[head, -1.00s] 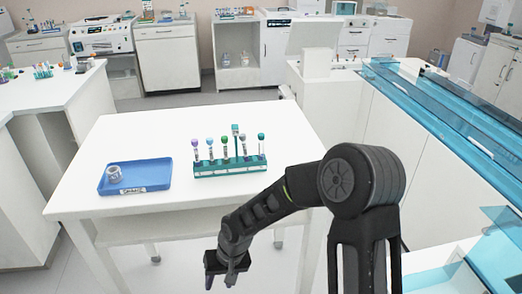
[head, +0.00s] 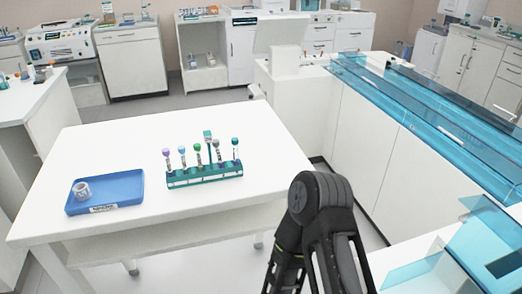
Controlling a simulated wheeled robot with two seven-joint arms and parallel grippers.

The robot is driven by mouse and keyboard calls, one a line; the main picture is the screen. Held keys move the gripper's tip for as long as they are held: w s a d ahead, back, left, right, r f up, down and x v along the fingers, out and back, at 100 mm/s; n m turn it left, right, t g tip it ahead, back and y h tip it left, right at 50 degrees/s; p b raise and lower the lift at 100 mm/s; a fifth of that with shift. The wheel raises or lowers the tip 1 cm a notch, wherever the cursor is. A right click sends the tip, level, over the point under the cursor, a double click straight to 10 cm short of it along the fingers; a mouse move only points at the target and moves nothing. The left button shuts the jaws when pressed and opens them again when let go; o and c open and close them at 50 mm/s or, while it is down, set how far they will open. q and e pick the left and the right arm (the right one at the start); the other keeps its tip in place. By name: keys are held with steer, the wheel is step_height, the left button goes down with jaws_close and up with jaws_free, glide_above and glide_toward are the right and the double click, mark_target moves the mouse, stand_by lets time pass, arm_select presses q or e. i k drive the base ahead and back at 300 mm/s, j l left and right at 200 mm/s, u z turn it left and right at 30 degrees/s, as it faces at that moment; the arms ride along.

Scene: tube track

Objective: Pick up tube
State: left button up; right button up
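Several capped tubes stand upright in a green rack (head: 206,180) on the white table in the head view. From the left, a purple-capped tube (head: 167,157), a blue-capped tube (head: 182,156), a green-capped tube (head: 198,153) and a grey-blue-capped tube (head: 235,149) show. A teal post with a flat top (head: 208,136) rises behind the row. One more tube stands between the green and grey-blue ones. My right arm is at the lower right, folded downward, and its gripper is below the frame. My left gripper is not in view. No tube is seen held.
A blue tray (head: 125,192) with a small clear round container (head: 82,191) and a label lies left of the rack. The white table (head: 110,145) is otherwise clear. A white bench with a blue transparent track (head: 425,95) stands to the right.

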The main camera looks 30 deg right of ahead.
mark_target(235, 139)
steer(key=i+z, duration=0.15)
steer(key=z, duration=0.25)
steer(key=i+z, duration=0.15)
steer(key=z, duration=0.3)
steer(key=u, duration=0.25)
steer(key=k+l, duration=0.05)
